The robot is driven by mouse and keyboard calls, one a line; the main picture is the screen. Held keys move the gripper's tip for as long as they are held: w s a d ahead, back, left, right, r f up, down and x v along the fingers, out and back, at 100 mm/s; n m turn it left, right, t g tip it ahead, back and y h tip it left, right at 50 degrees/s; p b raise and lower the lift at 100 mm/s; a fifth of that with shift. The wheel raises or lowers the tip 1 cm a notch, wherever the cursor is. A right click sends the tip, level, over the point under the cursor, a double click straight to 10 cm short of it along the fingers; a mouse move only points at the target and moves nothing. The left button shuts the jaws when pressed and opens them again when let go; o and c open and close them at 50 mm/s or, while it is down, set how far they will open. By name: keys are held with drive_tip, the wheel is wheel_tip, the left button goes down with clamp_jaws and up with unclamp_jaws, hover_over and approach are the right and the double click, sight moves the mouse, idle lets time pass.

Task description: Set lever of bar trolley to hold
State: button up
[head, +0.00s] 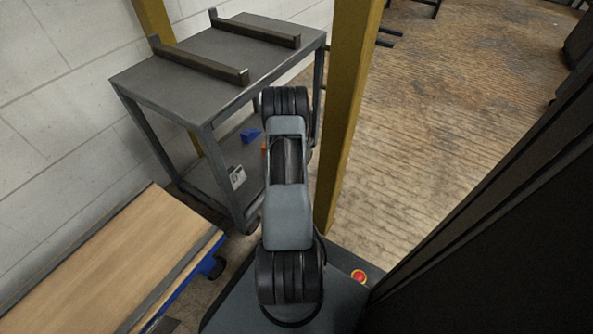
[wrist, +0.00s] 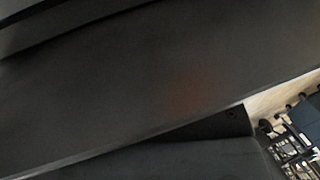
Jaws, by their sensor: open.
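The trolley is likely the grey metal cart (head: 175,82) in the head view, against the wall at the upper left. Two dark bars lie across its top: a near bar (head: 200,62) and a far bar (head: 256,30). A small white block or plate (head: 237,177) shows by the cart's lower front leg. A blue piece (head: 250,134) and a bit of orange show lower down, partly behind my arm. I cannot tell which part is the lever. My arm covers the cart's right side. My gripper does not show in either view.
A yellow post (head: 346,110) stands just right of my arm, and another yellow post (head: 155,20) stands behind the cart. A wood-topped trolley (head: 120,255) with blue parts is at the lower left. Open wooden floor (head: 450,130) lies to the right. Dark surfaces fill most of the wrist view.

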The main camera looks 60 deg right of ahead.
drive_tip(key=shift+d+f, duration=0.15)
drive_tip(key=shift+f, duration=0.25)
drive_tip(key=shift+c, duration=0.3)
clamp_jaws()
